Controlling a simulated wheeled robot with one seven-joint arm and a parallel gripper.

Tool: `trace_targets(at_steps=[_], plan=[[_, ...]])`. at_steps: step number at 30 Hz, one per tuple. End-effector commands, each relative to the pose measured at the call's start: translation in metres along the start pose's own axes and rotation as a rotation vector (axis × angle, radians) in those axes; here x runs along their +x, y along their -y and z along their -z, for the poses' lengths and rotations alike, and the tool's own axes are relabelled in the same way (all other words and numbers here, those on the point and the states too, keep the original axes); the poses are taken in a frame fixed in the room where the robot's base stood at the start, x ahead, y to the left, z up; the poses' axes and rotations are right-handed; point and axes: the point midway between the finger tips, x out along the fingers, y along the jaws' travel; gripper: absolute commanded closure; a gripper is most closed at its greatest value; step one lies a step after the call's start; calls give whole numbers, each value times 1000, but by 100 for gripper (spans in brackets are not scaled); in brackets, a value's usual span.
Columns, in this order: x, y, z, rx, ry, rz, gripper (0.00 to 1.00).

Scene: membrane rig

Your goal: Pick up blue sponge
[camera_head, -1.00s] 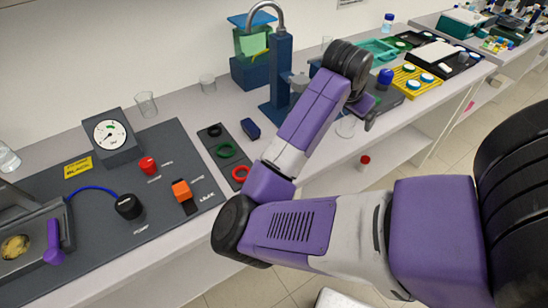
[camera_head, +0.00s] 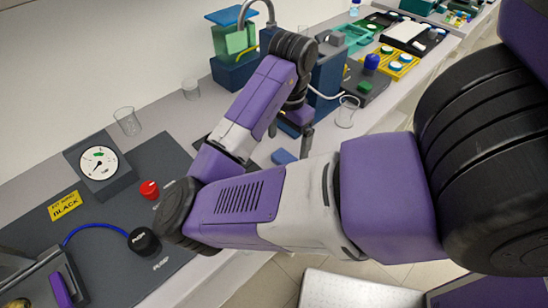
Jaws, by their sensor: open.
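A small blue block, which looks like the blue sponge (camera_head: 283,157), lies on the pale bench near the middle of the picture. My arm hides part of the bench around it. My gripper (camera_head: 290,136) hangs down from the wrist just above and behind the sponge in the picture. Its dark fingers are apart, with nothing visible between them. I cannot tell the exact height of the fingers over the sponge.
A glass beaker (camera_head: 346,112) stands right of the gripper, near a blue pump stand (camera_head: 327,70). A dark panel (camera_head: 120,225) with a gauge (camera_head: 99,163) fills the left. My forearm covers the bench's front edge.

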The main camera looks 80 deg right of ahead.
Motion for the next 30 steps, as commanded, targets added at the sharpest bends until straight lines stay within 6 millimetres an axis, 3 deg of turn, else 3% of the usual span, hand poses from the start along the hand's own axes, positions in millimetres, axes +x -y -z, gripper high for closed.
trace_targets(at_steps=[18,26,30], plan=[[70,8,0,-3,-1,-2,6],[73,8,0,-2,-1,0,6],[73,8,0,-1,-1,0,30]])
